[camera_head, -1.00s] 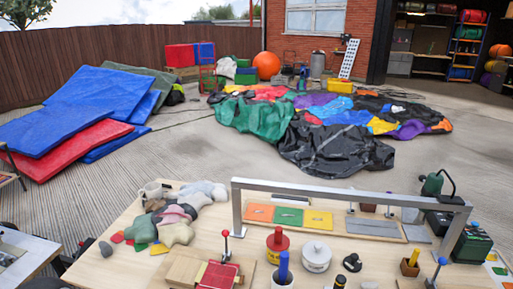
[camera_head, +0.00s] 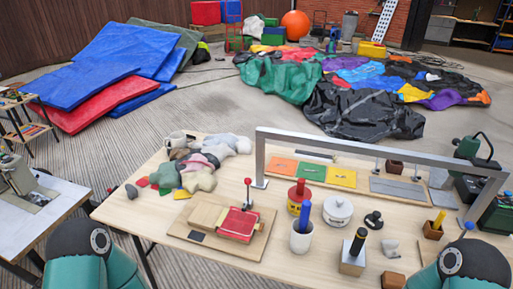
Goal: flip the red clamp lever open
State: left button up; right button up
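The red clamp lever shows in the head view as a thin rod with a red ball knob (camera_head: 248,182). It stands upright at the back edge of a red plate (camera_head: 240,224). The plate lies on a wooden block (camera_head: 205,217) on a wooden base board (camera_head: 186,235) at the table's front left. My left arm shows only as a teal and dark link at the bottom left, and my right arm as a similar link at the bottom right. Neither gripper is in the picture. Nothing of mine touches the clamp.
A metal frame (camera_head: 375,145) spans the table's back right. Right of the clamp stand a white cup with a blue rod (camera_head: 301,238), a red pot (camera_head: 298,198) and a white lidded pot (camera_head: 337,212). Stuffed cloth pieces (camera_head: 200,165) lie behind it.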

aim_at(248, 181)
jog(key=u, duration=2)
jog(key=i, duration=0.1)
jog(key=z, duration=3.15)
jog(key=k, duration=1.4)
jog(key=u, duration=0.15)
jog(key=i, duration=1.05)
jog(key=u, duration=0.1)
